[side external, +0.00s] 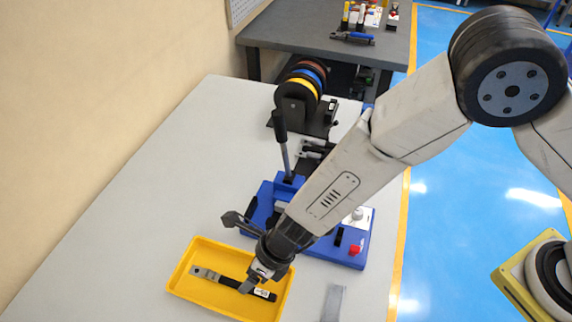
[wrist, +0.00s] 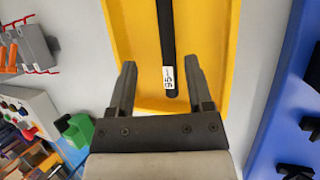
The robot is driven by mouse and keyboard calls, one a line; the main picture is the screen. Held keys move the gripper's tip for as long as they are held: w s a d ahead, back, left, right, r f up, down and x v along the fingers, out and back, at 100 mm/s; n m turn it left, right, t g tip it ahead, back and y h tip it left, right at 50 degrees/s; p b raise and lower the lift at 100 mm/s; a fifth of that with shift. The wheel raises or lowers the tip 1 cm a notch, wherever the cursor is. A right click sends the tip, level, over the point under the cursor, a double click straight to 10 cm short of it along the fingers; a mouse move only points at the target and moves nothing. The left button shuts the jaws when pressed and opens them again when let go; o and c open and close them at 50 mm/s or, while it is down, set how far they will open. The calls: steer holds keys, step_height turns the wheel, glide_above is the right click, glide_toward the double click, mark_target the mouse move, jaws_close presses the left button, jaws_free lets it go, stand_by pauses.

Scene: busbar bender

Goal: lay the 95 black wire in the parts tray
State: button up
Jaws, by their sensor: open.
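The black wire (side external: 232,284) lies in the yellow parts tray (side external: 181,286), with a flat grey metal end at its left and a white label near its right end. In the wrist view the black wire (wrist: 166,30) runs up out of the frame, and its label reads 95. The tray (wrist: 130,22) fills the upper middle there. My gripper (wrist: 160,64) is open over the tray, with the labelled end of the wire showing between its fingers. In the side view my gripper (side external: 252,284) hangs low at the wire; whether it touches is unclear.
A blue bender (side external: 318,238) with an upright black-handled lever stands close behind and right of the tray. A grey metal strip (side external: 332,303) lies right of the tray. A rack of coloured reels (side external: 301,88) stands farther back. The table's left side is clear.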

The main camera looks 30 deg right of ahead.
steer(key=v, duration=0.6)
steer(key=shift+d+r, duration=0.1)
stand_by(0.6)
steer(key=w+d+r+n+h, duration=0.1)
steer(key=w+d+r+n, duration=0.15)
steer(key=d+n, duration=0.55)
steer(key=w+d+r+n+h, duration=0.1)
steer(key=d+r+n, duration=0.4)
steer(key=d, duration=0.6)
steer(key=s+d+r+n+h, duration=0.1)
steer(key=s+d+n+h, duration=0.1)
steer(key=d+n, duration=0.5)
steer(key=s+d+r+n+t+h, duration=0.1)
steer(key=s+d+r+n, duration=0.1)
steer(key=d+n, duration=0.5)
steer(key=s+d, duration=0.1)
steer(key=d, duration=0.3)
steer(key=shift+n+h, duration=0.4)
steer(key=shift+d, duration=0.1)
